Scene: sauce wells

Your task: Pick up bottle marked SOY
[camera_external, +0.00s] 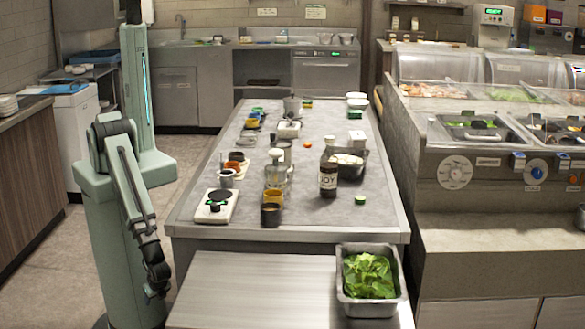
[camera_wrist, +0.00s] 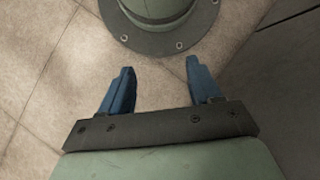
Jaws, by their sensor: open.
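The bottle marked SOY (camera_external: 328,175) stands upright near the right front of the grey table. It is dark, with a pale label and a light neck. My gripper (camera_external: 155,290) hangs low beside my base, left of the table and well away from the bottle. In the wrist view my gripper (camera_wrist: 160,90) shows two blue fingers spread apart with nothing between them. The bottle is not in the wrist view, which shows floor tiles and the round foot of my base.
The grey table (camera_external: 230,222) holds a white scale (camera_external: 215,206), a dark cup (camera_external: 270,215), a glass jar (camera_external: 276,172) and several small bowls. A pan of green leaves (camera_external: 341,290) stands in front. A counter (camera_external: 470,225) is at right.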

